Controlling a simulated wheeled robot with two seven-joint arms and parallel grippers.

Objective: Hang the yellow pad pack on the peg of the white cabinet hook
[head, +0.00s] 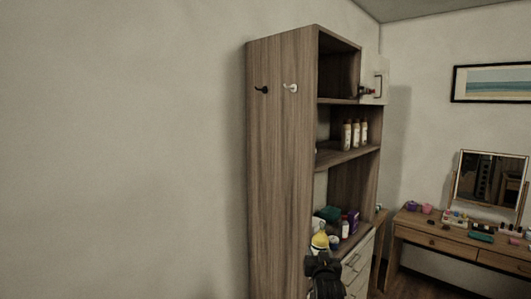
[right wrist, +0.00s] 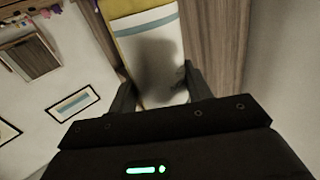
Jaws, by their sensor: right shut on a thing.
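The yellow pad pack (head: 320,240) is at the lower middle of the head view, low in front of the cabinet. My right gripper (head: 322,259) is shut on it from below. In the right wrist view the pack (right wrist: 151,35) shows a pale face, a blue-grey stripe and yellow edges between my fingers, with a dark shadow on it. The white hook (head: 291,88) is high on the cabinet's wooden side panel, well above the pack and apart from it. My left gripper is not in view.
A black hook (head: 261,90) sits just left of the white one. The tall cabinet (head: 280,170) has open shelves on its right with bottles (head: 356,134) and boxes. A desk (head: 440,235) with a mirror (head: 490,180) stands at right. The wall at left is bare.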

